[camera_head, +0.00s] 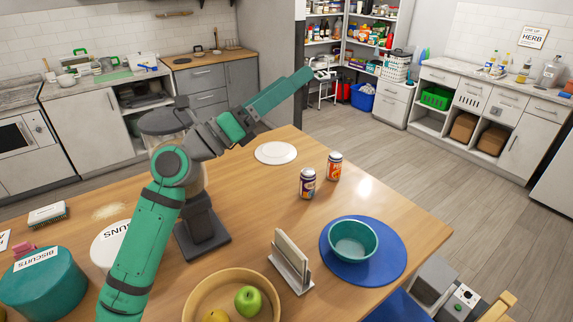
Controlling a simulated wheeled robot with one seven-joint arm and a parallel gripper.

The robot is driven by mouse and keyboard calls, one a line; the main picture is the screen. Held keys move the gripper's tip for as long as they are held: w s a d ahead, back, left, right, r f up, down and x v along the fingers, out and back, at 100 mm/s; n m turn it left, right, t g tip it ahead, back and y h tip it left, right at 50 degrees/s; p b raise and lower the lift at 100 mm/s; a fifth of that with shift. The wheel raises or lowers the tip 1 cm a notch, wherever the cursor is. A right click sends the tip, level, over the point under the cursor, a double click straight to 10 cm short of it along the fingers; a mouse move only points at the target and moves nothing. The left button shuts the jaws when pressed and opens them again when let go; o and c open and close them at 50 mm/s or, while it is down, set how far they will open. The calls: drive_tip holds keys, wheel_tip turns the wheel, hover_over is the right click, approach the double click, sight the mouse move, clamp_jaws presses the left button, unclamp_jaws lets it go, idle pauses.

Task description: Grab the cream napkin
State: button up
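A cream napkin (291,252) stands upright in a pale grey holder (290,273) near the front middle of the wooden table. It looks like a thin stack or folded sheet, leaning slightly, with its upper part showing above the holder. My green and dark grey arm rises from the lower left and bends across the table. Its far end, where my gripper (297,82) seems to be, points up and right above the table's far edge, well away from the napkin. The fingers cannot be made out clearly, and I see nothing held there.
A teal bowl (353,240) on a blue mat (378,276) stands right of the holder. A wooden fruit bowl (200,289) is in front. Two cans (307,183) and a white plate (276,153) stand farther back. Canisters (45,285) and a dark stand (203,235) are left.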

drive_tip(key=s+a+f+m+g+y, duration=0.1)
drive_tip(key=s+a+f+m+y, duration=0.2)
drive_tip(key=f, duration=0.7)
drive_tip(key=s+a+f+g+y, duration=0.15)
drive_tip(key=s+f, duration=0.25)
drive_tip(key=f, duration=0.5)
drive_tip(key=m+g+y, duration=0.1)
drive_tip(key=g+y, duration=0.1)
drive_tip(key=y, duration=0.2)
approach(287, 246)
drive_tip(key=shift+t, duration=0.25)
drive_tip(key=shift+x, duration=3.9)
drive_tip(key=shift+s+d, duration=0.1)
drive_tip(key=shift+s, duration=0.1)
drive_tip(key=c, duration=1)
